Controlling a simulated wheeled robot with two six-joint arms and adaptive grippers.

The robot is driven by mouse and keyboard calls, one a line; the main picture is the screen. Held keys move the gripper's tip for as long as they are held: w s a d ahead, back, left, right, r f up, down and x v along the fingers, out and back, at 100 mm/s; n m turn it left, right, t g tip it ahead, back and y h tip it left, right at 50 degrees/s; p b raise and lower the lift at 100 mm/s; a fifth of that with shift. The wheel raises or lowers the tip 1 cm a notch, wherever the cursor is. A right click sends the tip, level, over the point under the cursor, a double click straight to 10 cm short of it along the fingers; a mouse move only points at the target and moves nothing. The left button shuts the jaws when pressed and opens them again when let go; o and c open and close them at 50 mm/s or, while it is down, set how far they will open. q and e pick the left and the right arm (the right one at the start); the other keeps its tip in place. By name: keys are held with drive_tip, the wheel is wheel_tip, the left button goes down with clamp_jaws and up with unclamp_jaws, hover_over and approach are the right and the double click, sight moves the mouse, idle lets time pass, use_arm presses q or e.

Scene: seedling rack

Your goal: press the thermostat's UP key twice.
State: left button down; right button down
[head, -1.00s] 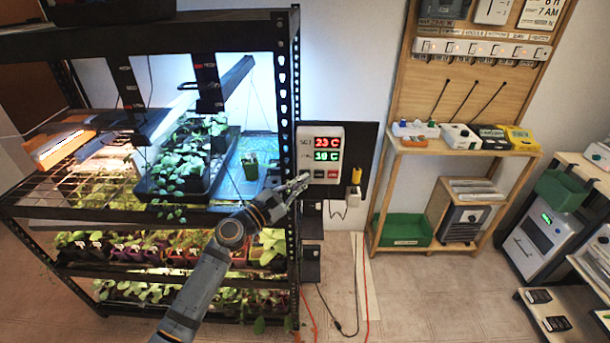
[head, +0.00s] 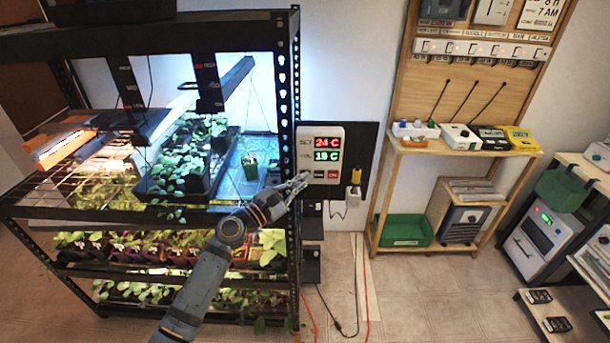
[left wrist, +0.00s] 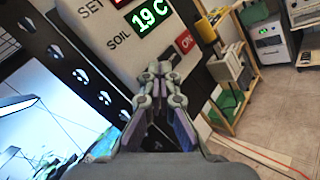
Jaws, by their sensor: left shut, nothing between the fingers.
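The thermostat (head: 301,158) is a white panel on a black board beside the seedling rack. Its red SET display (head: 327,143) reads 24 C and its green SOIL display (head: 327,156) reads 19 C. A dark key (head: 319,174) and a red key (head: 333,174) show below. The red key, marked ON, also shows in the left wrist view (left wrist: 184,41). My left gripper (head: 305,178) is shut and empty at the panel's lower left; its fingertips (left wrist: 160,68) hide part of the key row. I cannot read an UP label or tell whether they touch. My right gripper is out of view.
The black seedling rack (head: 296,100), with plants on several shelves, stands just left of the thermostat, close to my left arm. A yellow plug (head: 356,176) is at the board's right. A wooden stand (head: 460,150) is further right.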

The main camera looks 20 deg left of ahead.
use_arm(q)
drive_tip(key=shift+s+d, duration=0.15)
drive_tip(key=shift+s, duration=0.55)
drive_tip(key=s, duration=0.2)
drive_tip(key=s+d+p, duration=0.1)
drive_tip(key=s, duration=0.1)
drive_tip(key=shift+s+d, duration=0.2)
drive_tip(key=shift+s, duration=0.2)
